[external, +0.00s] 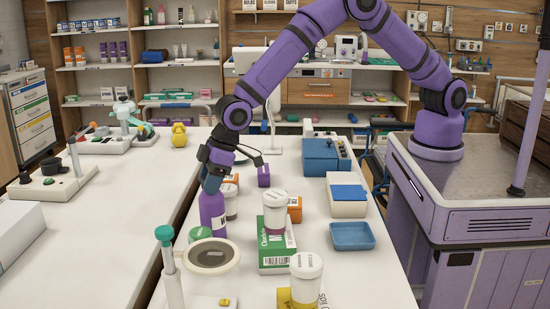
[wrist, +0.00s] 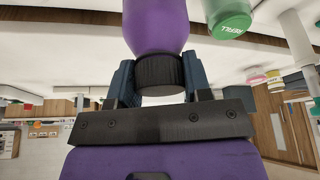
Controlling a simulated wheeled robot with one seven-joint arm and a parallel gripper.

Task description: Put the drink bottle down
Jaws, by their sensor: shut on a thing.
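The purple drink bottle (external: 212,212) with a white label is upright over the left part of the near table. My gripper (external: 215,175) is above it, pointing down, with its fingers on the bottle's top. In the wrist view, the bottle (wrist: 156,28) hangs between the blue fingers of my gripper (wrist: 158,82), which are shut on its dark ribbed cap (wrist: 160,75). The bottle's base is partly hidden by a green-lidded item, and I cannot tell whether it touches the table.
A white-lidded pill bottle (external: 275,209) on a green-and-white box (external: 277,252) is to the right. A blue tray (external: 352,236) is further right. Orange-labelled containers (external: 231,184) sit just behind.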

